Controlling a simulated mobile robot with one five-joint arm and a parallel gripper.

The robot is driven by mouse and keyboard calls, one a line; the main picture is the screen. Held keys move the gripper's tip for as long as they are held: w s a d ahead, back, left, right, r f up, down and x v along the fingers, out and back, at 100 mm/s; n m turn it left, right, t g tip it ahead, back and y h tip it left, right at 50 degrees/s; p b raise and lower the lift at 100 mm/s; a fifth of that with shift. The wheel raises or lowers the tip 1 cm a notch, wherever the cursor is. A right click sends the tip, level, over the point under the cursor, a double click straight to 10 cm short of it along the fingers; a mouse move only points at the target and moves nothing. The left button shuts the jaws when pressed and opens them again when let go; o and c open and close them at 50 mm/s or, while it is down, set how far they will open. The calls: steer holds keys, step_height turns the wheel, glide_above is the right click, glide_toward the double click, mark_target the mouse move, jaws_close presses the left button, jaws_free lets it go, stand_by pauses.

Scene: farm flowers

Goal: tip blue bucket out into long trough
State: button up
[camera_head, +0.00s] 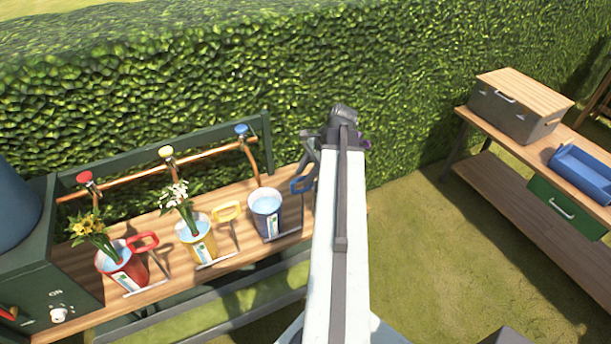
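The blue bucket (265,215), pale grey-blue with a label, stands upright on the wooden bench at the left. Water seems to fill it, and no flowers stand in it. A blue handle (301,185) rises at its right, close to my arm. A long blue trough (583,170) lies on the right-hand table, cut off by the picture's edge. My arm reaches away from the camera up the middle. My gripper (340,125) is at its far end, mostly hidden by the arm, so its fingers cannot be made out. It is right of and beyond the bucket.
A red bucket (122,268) and a yellow bucket (198,243), both with flowers, stand left along the bench (180,285). Taps on a copper pipe hang above. A lidded grey box (515,110) sits beside the trough. Grass is open between bench and table; a hedge closes the back.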

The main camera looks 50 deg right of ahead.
jaws_close()
stand_by(1.1)
